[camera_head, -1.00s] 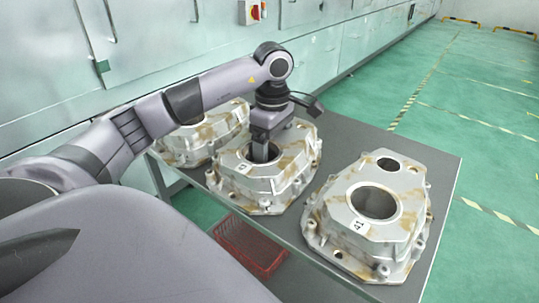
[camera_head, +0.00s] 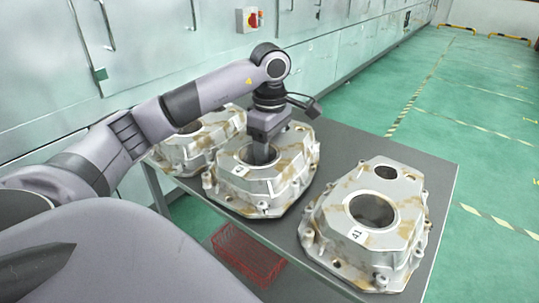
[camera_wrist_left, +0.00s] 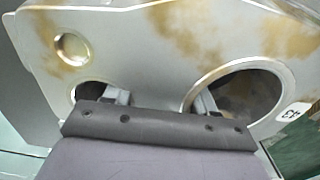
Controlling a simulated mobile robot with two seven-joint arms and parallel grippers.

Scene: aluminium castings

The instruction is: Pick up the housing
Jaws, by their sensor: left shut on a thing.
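The middle of three cast aluminium housings (camera_head: 285,178), silvery with brown stains and a small number label, is at the table's left-middle. My left gripper (camera_head: 262,153) points down into its top. In the left wrist view, one finger enters the small hole and the other the large round opening of the housing (camera_wrist_left: 150,50). The gripper (camera_wrist_left: 162,100) is shut on the wall between the two holes. The fingertips are hidden inside. The housing is level and looks slightly above the table; the gap beneath is hard to see. My right gripper is not in view.
A second housing (camera_head: 335,215), labelled 41, rests on the right of the grey table (camera_head: 425,165). A third housing (camera_head: 185,152) stands close on the left, partly behind my arm. A red basket (camera_head: 248,255) sits below the tabletop. Pale cabinets line the back; green floor lies open right.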

